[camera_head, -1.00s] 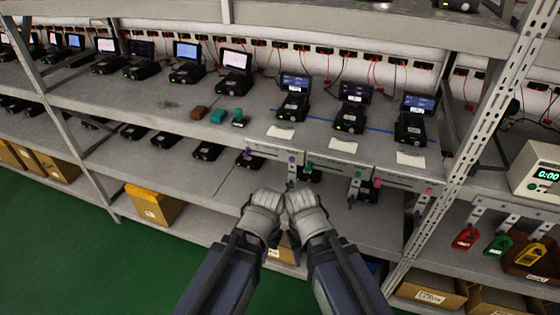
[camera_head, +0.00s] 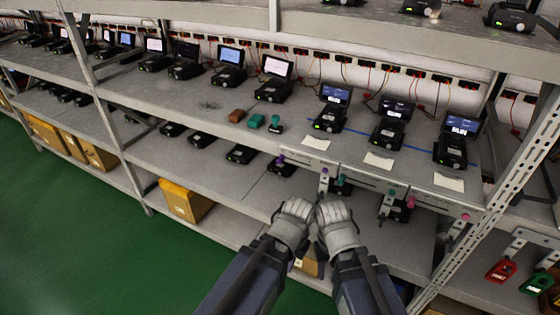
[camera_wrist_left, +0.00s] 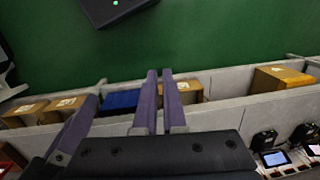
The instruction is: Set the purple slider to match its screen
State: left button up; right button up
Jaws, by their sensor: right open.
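A light metal rail (camera_head: 306,167) runs along the front edge of the middle shelf. It carries a purple knob (camera_head: 280,160) at its left end and another purple knob (camera_head: 325,171) near its right end. A device with a lit screen (camera_head: 335,94) stands on the shelf above and behind this rail; its reading is too small to read. My right gripper (camera_head: 335,210) is in front of and below the rail, open and apart from the knobs. My left gripper (camera_head: 297,208) is beside it. In the left wrist view, its two purple-grey fingers (camera_wrist_left: 159,73) are close together, with nothing clearly between them.
Teal knobs (camera_head: 391,193) and pink knobs (camera_head: 464,216) sit on rails to the right. A brown block (camera_head: 236,116) and teal blocks (camera_head: 257,121) lie on the shelf. Boxes (camera_head: 185,200) stand below. The green floor (camera_head: 90,230) is clear at left.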

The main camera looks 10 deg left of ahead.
pick_arm(q)
jog(key=o, duration=0.4)
jog(key=w+d+f+h+b, duration=0.1)
jog(key=w, duration=0.1)
jog(key=w+d+f+m+t+h+b, duration=0.1)
jog(key=w+d+h+b, duration=0.1)
jog(key=w+d+f+m+t+h+b, duration=0.1)
jog(key=w+d+f+h+b, duration=0.1)
jog(key=shift+w, duration=0.1)
jog(key=o, duration=0.3)
jog(key=w+d+r+m+t+h+b, duration=0.1)
jog(key=w+t+h+b, duration=0.2)
jog(key=w, duration=0.4)
jog(key=shift+w+d+r+m+h+b, duration=0.2)
jog(key=shift+m+h+b, duration=0.1)
jog(key=shift+h+b, duration=0.1)
jog(key=n+t+y+b, duration=0.2)
jog(key=n+t+b, duration=0.2)
jog(key=t+b, duration=0.6)
send_near(278, 162)
jog(key=f+t+p, duration=0.2)
jog(key=p, duration=0.1)
jog(key=shift+d+r+x, duration=0.1)
jog(key=shift+r+x, duration=0.05)
jog(key=shift+x, duration=2.05)
jog(key=shift+d+r+x, duration=0.1)
jog(key=shift+d+x, duration=0.05)
jog(key=shift+x, duration=2.1)
jog(key=shift+s, duration=0.15)
grip_shut()
